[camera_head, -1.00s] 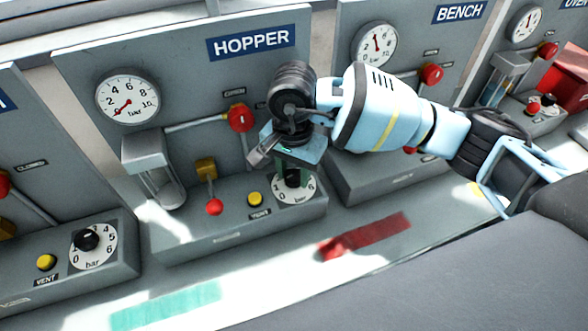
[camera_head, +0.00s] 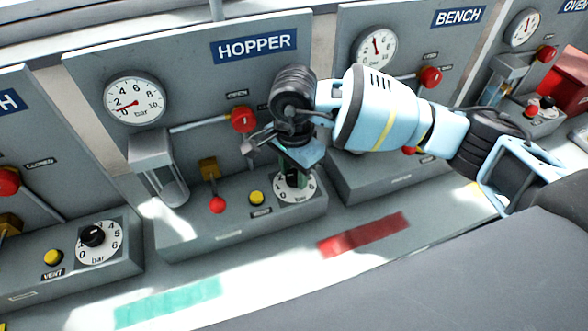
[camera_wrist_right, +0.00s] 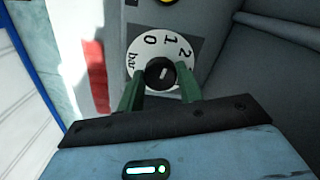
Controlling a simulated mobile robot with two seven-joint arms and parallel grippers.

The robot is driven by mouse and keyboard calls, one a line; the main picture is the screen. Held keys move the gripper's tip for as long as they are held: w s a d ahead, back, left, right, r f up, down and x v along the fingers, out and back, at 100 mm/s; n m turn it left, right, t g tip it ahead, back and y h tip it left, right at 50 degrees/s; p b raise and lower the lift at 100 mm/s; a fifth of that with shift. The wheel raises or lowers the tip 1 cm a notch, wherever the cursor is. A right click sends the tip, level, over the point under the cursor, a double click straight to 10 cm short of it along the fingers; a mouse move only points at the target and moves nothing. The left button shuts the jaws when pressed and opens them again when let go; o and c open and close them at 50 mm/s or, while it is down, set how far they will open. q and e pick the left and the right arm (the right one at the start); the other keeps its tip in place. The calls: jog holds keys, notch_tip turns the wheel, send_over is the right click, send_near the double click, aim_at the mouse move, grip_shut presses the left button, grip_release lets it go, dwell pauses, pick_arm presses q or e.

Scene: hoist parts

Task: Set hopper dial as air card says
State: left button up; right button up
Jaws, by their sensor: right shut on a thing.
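The hopper dial is a white numbered disc (camera_head: 302,194) with a black knob (camera_head: 293,180) on the ledge below the HOPPER sign (camera_head: 254,46). My right gripper (camera_head: 293,176) is shut on this knob from above. In the right wrist view, the green fingers of the gripper (camera_wrist_right: 160,88) stand on both sides of the knob (camera_wrist_right: 160,73); 0, 1, 2 and "bar" show on the disc (camera_wrist_right: 143,50). The knob's exact setting is hard to read. The hopper gauge (camera_head: 135,101) has its red needle pointing left and slightly down, low on the scale. No air card shows. My left gripper is out of view.
The hopper panel also has a red-knobbed valve (camera_head: 243,118), a small red-tipped lever (camera_head: 217,204) and a yellow vent button (camera_head: 257,198). A neighbouring dial (camera_head: 98,240) is at left, the BENCH panel (camera_head: 458,17) at right. Red (camera_head: 363,235) and teal (camera_head: 168,302) strips lie in front.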

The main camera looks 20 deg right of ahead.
aim_at(294, 175)
jog(key=o, duration=1)
jog(key=shift+r, duration=3.95)
